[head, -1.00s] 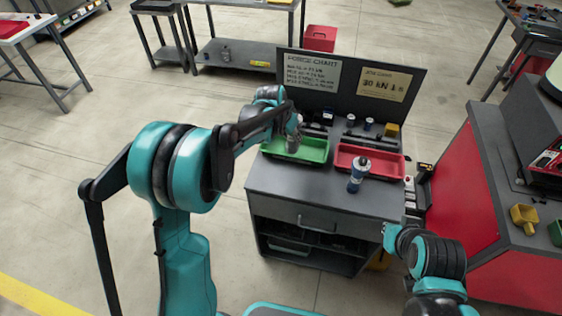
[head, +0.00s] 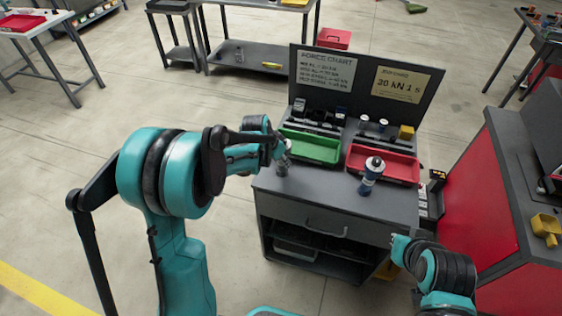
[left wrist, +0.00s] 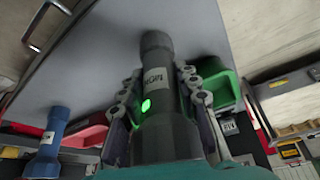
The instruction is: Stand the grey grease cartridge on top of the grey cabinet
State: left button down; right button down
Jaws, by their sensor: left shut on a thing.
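The grey grease cartridge (left wrist: 155,85) is a dark grey cylinder with a white label. My left gripper (head: 283,158) is shut on it, with a finger on each side in the left wrist view. In the head view the cartridge (head: 283,168) is roughly upright at the left side of the grey cabinet's top (head: 315,197), just left of the green tray. I cannot tell whether its base touches the top. The far end of my right arm (head: 402,246) is at the cabinet's front right; its fingers cannot be made out.
A green tray (head: 290,148) and a red tray (head: 352,165) lie on the cabinet. A blue cartridge (head: 371,176) stands in front of the red tray. Small parts and a chart board (head: 352,85) are behind. The top's front middle is clear.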

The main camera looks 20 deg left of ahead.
pick_arm(q)
jog(key=shift+f, duration=0.15)
jog(key=c, duration=1.1)
grip_release()
